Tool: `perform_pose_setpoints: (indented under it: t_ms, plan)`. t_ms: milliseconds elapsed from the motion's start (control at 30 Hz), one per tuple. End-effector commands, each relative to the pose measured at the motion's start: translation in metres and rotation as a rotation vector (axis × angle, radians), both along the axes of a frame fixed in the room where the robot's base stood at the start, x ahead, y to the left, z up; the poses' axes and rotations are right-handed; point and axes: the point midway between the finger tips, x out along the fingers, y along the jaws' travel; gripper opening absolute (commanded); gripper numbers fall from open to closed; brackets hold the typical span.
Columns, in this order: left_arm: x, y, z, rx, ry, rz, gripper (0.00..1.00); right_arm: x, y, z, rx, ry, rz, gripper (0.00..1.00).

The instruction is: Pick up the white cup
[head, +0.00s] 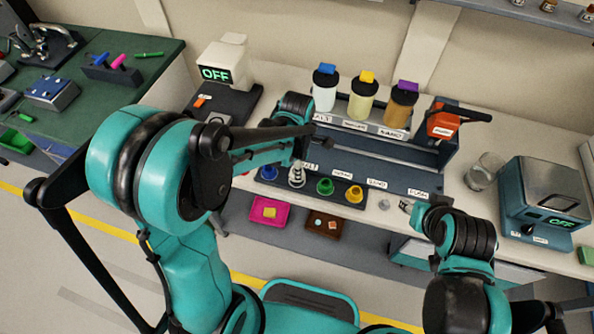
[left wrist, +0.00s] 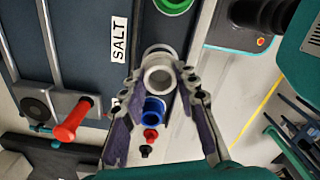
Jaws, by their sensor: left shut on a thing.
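The white cup (head: 296,178) is in the row on the dark rack (head: 268,185), between a blue cup (head: 269,173) and a green cup (head: 325,186). My left gripper (left wrist: 160,84) is shut on the white cup, which shows between its fingertips in the left wrist view (left wrist: 160,72). I cannot tell whether the cup is clear of the rack. In the head view my left arm reaches over the bench and partly hides the cup's top. My right gripper (head: 408,207) is low over the bench's front right; its fingers are too small to read.
A yellow cup (head: 355,195) stands at the row's right end. Three capped bottles (head: 362,100) stand on a shelf behind. A pink tray (head: 269,213) and a brown tray (head: 324,226) lie in front. A glass beaker (head: 484,172) and a blue machine (head: 545,195) are at the right.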

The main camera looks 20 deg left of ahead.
Motion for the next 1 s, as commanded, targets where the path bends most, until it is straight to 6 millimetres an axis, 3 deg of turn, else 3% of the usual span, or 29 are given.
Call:
perform_pose_setpoints:
  t_ms: [33,300,500,700,1000]
  plan:
    - [0.000,0.000,0.016,0.000,0.000,0.000,0.00,0.000,0.000,0.009,0.000,0.000,0.000,0.40]
    - [-0.023,-0.059,0.051,0.000,0.000,-0.007,0.00,0.000,0.000,0.025,0.000,0.000,0.000,0.40]
    - [-0.036,-0.092,0.071,0.000,0.000,-0.004,0.00,0.000,0.000,0.033,0.000,0.000,0.000,0.40]
    - [-0.041,-0.107,0.080,0.000,0.000,-0.001,0.00,0.000,0.000,0.036,0.000,0.000,0.000,0.40]
    - [-0.042,-0.109,0.080,0.000,0.000,0.000,0.00,0.000,0.000,0.036,0.000,0.000,0.000,0.40]
